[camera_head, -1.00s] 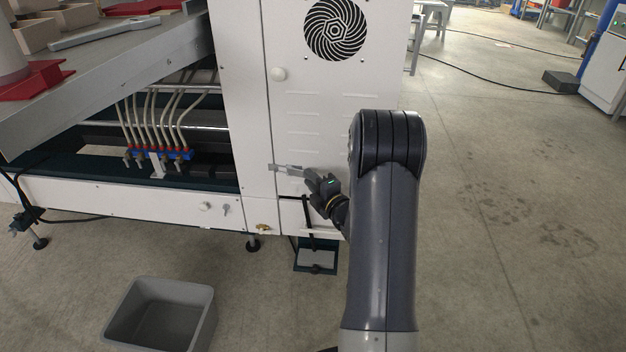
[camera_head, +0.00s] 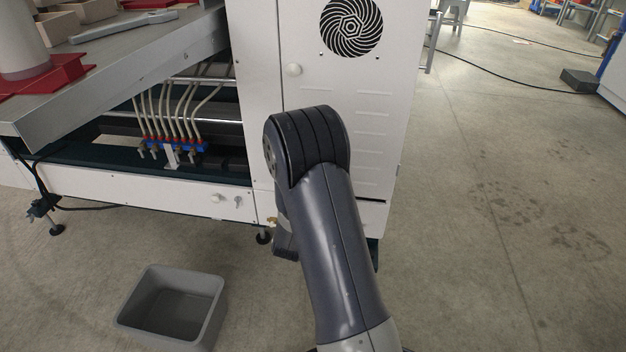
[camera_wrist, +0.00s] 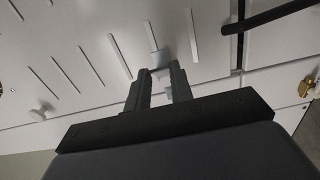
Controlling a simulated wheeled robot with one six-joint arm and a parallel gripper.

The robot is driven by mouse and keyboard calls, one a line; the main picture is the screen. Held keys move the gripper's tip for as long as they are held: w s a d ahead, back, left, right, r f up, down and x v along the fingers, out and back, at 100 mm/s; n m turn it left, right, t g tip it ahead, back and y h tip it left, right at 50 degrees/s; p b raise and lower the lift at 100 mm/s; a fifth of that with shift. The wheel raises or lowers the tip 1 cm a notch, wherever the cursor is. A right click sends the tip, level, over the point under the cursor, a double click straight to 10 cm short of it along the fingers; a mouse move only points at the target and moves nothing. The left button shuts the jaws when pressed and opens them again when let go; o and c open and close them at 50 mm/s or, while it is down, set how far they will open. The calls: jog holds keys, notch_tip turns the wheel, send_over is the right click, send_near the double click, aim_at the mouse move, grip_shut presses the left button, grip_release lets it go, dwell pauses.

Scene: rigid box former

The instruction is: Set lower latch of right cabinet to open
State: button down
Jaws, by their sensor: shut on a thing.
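The right cabinet (camera_head: 370,110) is white, with a round black vent and rows of slots. My gripper (camera_wrist: 160,72) is at the cabinet front in the wrist view, its two grey fingers shut on the lower latch (camera_wrist: 162,76), a small pale piece mostly hidden between them. I cannot tell the latch's turn from this view. In the head view my arm covers the gripper and the lower latch. A white round knob, the upper latch (camera_head: 293,69), sits at the door's left edge and also shows in the wrist view (camera_wrist: 42,112).
A grey bin (camera_head: 172,300) stands on the floor at the lower left. A steel table (camera_head: 130,75) with red parts juts out at the left, above hoses on a blue manifold (camera_head: 175,146). A brass fitting (camera_wrist: 307,88) shows in the wrist view.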

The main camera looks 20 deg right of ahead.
jog(key=w+a+m+g+h+p, duration=0.5)
jog(key=m+g+h, duration=0.2)
jog(key=m+g, duration=0.5)
jog(key=shift+a+g+h, duration=0.3)
jog(key=shift+a+g, duration=0.1)
jog(key=shift+g, duration=1.8)
jog(key=shift+w, duration=0.2)
jog(key=shift+a, duration=0.1)
jog(key=c, duration=1.5)
grip_release()
jog(key=shift+a, duration=0.1)
jog(key=shift+c, duration=0.2)
jog(key=o, duration=0.3)
